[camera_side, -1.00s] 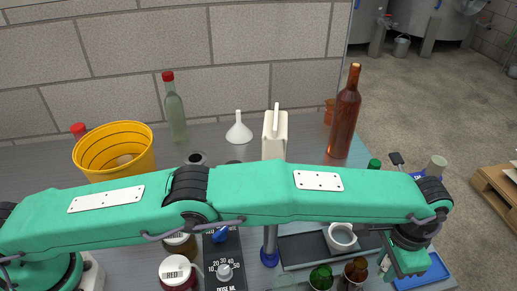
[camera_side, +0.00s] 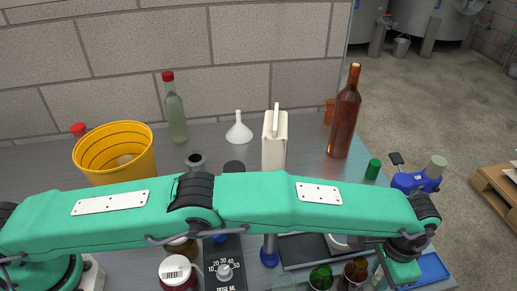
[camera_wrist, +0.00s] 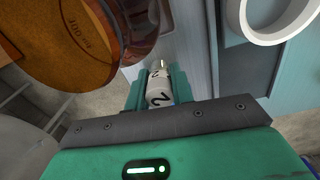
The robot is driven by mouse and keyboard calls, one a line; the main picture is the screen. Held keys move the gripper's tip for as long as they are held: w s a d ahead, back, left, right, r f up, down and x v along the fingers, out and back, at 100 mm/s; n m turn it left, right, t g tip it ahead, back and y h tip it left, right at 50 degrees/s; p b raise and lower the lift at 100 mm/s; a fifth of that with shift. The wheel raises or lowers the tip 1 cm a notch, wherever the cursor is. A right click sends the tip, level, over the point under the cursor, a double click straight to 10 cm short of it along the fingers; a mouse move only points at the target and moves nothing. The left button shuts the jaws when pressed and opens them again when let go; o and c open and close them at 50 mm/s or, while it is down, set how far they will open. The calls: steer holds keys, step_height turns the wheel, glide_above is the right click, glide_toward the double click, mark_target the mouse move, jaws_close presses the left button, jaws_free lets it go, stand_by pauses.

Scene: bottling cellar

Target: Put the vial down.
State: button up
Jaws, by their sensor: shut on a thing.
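The vial (camera_wrist: 158,92) is a small cylinder with a white label bearing a dark "2" and a narrow pale tip, seen in the wrist view. My gripper (camera_wrist: 160,82) is shut on it, with one green finger on each side. In the side view my gripper (camera_side: 402,274) is low at the right end of the bench, near a blue tray (camera_side: 433,267). The vial's foot and whether it touches a surface cannot be made out.
An amber glass vessel (camera_wrist: 75,40) is close on the left in the wrist view; a white round rim (camera_wrist: 242,25) is at the upper right. In the side view, green (camera_side: 320,277) and brown (camera_side: 356,270) glass vessels stand left of my gripper. A brown bottle (camera_side: 345,120) stands behind.

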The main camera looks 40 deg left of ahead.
steer(key=shift+f, duration=0.1)
steer(key=o, duration=1)
steer(key=shift+r, duration=3.9)
steer(key=shift+r, duration=0.1)
